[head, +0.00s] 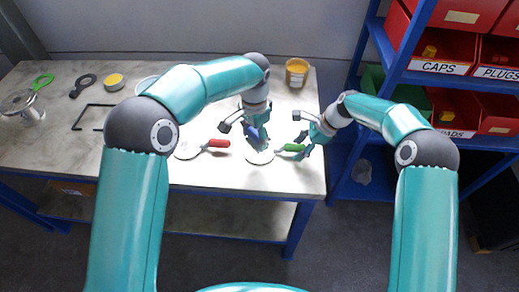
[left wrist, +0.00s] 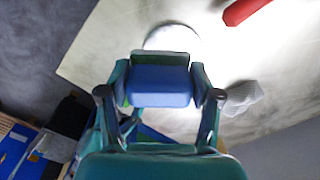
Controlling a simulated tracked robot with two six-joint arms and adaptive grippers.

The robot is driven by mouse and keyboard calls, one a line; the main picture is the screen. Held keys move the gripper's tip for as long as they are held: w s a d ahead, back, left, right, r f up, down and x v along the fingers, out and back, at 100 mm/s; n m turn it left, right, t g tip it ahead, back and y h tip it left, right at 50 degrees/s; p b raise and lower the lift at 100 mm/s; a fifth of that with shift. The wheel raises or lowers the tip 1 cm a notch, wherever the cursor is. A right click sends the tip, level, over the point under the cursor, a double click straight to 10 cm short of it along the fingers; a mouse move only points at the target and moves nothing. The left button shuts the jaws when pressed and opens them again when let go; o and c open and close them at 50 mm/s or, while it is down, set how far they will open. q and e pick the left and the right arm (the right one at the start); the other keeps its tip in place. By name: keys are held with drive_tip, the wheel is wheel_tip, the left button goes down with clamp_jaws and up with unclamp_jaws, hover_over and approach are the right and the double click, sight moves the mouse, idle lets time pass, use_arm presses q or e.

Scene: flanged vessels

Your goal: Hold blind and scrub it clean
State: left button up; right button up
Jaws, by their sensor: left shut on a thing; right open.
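My left gripper (head: 256,138) is shut on a blue scrubbing block (left wrist: 160,85) with a green-dark layer along its far side. It holds the block over a pale round blind (head: 259,157) with a green handle (head: 291,147) on the table; whether block and blind touch I cannot tell. The left wrist view shows part of a pale disc (left wrist: 172,38) just beyond the block. My right gripper (head: 308,147) is open at the outer end of the green handle. A second pale disc (head: 187,151) with a red handle (head: 218,143) lies to the left.
A blue shelf (head: 440,78) with red bins stands at the right.

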drive_tip(key=v, duration=1.1)
